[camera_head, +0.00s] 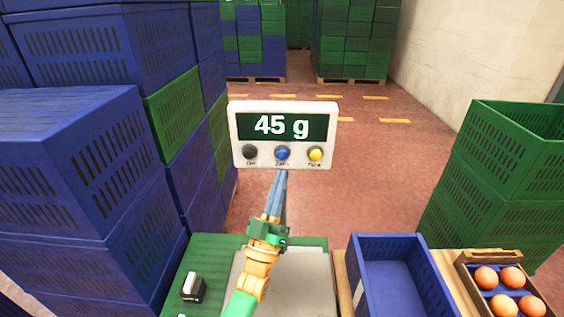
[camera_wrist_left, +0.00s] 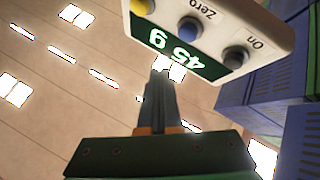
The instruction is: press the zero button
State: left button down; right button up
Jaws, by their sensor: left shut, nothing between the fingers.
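The white scale display panel (camera_head: 234,137) shows "45 g". It also shows upside down in the left wrist view (camera_wrist_left: 262,28). The blue zero button (camera_head: 282,153) sits between a black button (camera_head: 250,152) and a yellow button (camera_head: 316,154). In the left wrist view the blue button (camera_wrist_left: 190,27) is clear of the fingers. My left gripper (camera_head: 283,173) is shut and empty, with its tips just below the blue button in the head view. In the left wrist view the gripper (camera_wrist_left: 161,73) points toward the panel; contact cannot be made out. My right gripper is out of view.
A grey scale plate (camera_head: 310,285) lies below my left arm. An empty blue crate (camera_head: 358,285) and a box (camera_head: 475,257) of several oranges stand to its right. Stacked blue crates (camera_head: 75,170) rise at left, green crates (camera_head: 490,180) at right.

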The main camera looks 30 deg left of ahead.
aim_at(282, 154)
pick_arm(q)
jog(key=w+b, duration=0.1)
jog(key=w+a, duration=0.1)
jog(key=w+a+b, duration=0.1)
jog(key=w, duration=0.1)
jog(key=shift+b, duration=0.3)
dwell(1.7)
jog(key=shift+w+a+b, duration=0.15)
jog(key=shift+w+b, duration=0.25)
